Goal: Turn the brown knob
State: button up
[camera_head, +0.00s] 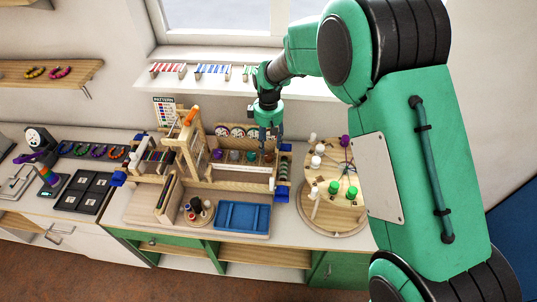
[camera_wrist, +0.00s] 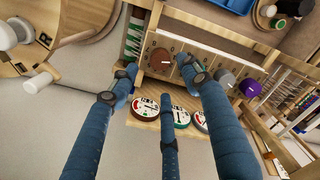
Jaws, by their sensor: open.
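The brown knob (camera_wrist: 160,59) is a round disc with a pale pointer line, on the wooden panel in the wrist view. In the head view it is at the right end of the knob row (camera_head: 268,157), just below my gripper, partly hidden. My gripper (camera_wrist: 160,72) is open, with nothing between its blue fingers. In the wrist view one fingertip lies left of the brown knob and one right of it; I cannot tell whether either touches it. In the head view my gripper (camera_head: 269,136) hangs at the panel.
A grey knob (camera_wrist: 225,79) and a purple knob (camera_wrist: 250,88) sit along the same panel. Round white dials (camera_wrist: 180,116) stand close to the fingers. A blue tray (camera_head: 243,216) lies in front. A round wooden board (camera_head: 332,215) with pegs is at the right.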

aim_at(269, 155)
jog(key=shift+f, duration=3.55)
jog(key=c, duration=1.1)
